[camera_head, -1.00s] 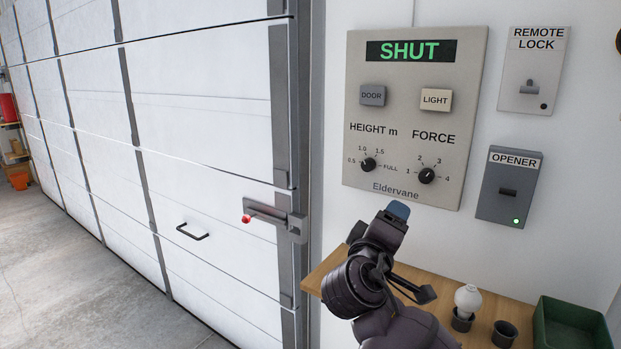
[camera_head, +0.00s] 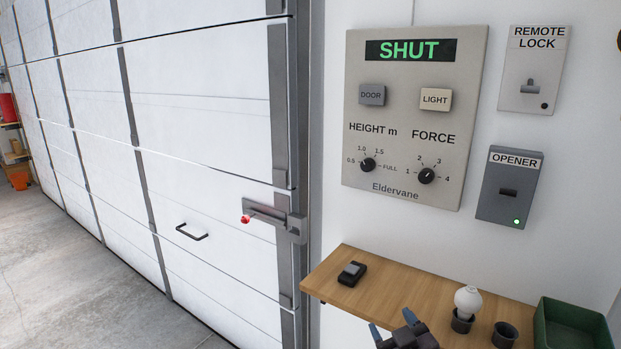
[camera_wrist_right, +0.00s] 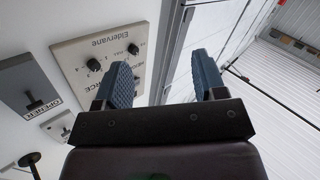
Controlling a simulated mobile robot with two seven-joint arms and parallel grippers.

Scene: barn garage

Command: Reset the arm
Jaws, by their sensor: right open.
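My right gripper (camera_head: 404,330) is low at the bottom edge of the head view, in front of the wooden shelf. Its two blue fingertips stand apart with nothing between them. In the right wrist view the same gripper (camera_wrist_right: 162,80) is open and empty. Most of my right arm is below the head view's frame. My left gripper is not in view. The wall panel (camera_head: 415,120) reads SHUT in green and shows also in the right wrist view (camera_wrist_right: 85,45), apart from the fingers.
The wooden shelf (camera_head: 400,285) holds a small dark device (camera_head: 351,273), a white bulb (camera_head: 467,300) in a dark cup, another dark cup (camera_head: 504,334) and a green bin (camera_head: 572,325). The garage door (camera_head: 200,100) is closed, with a red-tipped latch (camera_head: 265,217). Remote lock and opener boxes hang right.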

